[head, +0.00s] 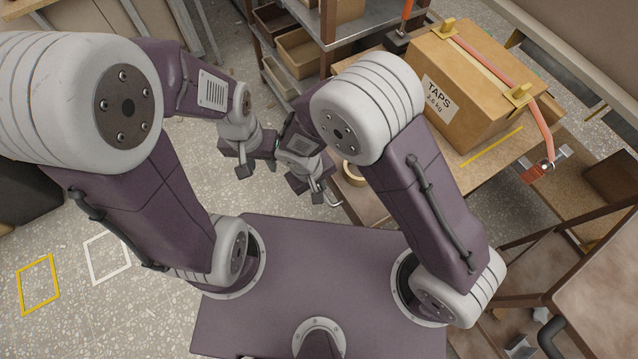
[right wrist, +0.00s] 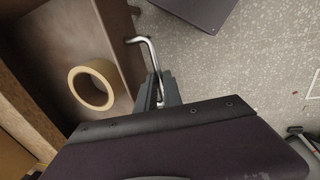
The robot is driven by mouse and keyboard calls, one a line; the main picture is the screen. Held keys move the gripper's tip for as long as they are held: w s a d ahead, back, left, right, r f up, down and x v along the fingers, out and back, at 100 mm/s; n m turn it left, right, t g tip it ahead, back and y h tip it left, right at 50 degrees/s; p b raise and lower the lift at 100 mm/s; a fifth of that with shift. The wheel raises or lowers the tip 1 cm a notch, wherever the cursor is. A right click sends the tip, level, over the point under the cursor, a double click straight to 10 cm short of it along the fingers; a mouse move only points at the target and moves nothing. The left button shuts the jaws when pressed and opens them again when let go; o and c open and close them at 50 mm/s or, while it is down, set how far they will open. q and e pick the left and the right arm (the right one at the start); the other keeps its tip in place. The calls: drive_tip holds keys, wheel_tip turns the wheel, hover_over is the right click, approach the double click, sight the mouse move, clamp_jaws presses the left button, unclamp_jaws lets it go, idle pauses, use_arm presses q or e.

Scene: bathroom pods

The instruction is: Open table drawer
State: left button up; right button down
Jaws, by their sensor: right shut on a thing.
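The wooden table drawer (right wrist: 112,22) is pulled out from under the table, showing its inside and a tan roll of tape (right wrist: 92,84) lying in it. The tape also shows in the head view (head: 353,173). The drawer's bent metal handle (right wrist: 152,58) is on its front, and it also shows in the head view (head: 331,200). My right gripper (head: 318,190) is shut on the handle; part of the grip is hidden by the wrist. My left gripper (head: 257,170) is open and empty over the floor, left of the right gripper.
A cardboard box (head: 452,95) marked TAPS stands on the wooden table (head: 480,160), with a strap tool (head: 540,172) at its right. A shelf rack with bins (head: 300,52) stands behind.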

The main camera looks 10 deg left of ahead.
drive_tip(key=c, duration=1.5)
unclamp_jaws()
drive_tip(key=shift+r, duration=0.1)
drive_tip(key=r, duration=0.3)
drive_tip(key=a+r+p, duration=0.1)
drive_tip(key=r, duration=0.1)
drive_tip(key=s+r, duration=0.1)
drive_tip(key=r, duration=0.2)
drive_tip(key=shift+a+r+p, duration=0.15)
drive_tip(key=shift+r+p, duration=0.2)
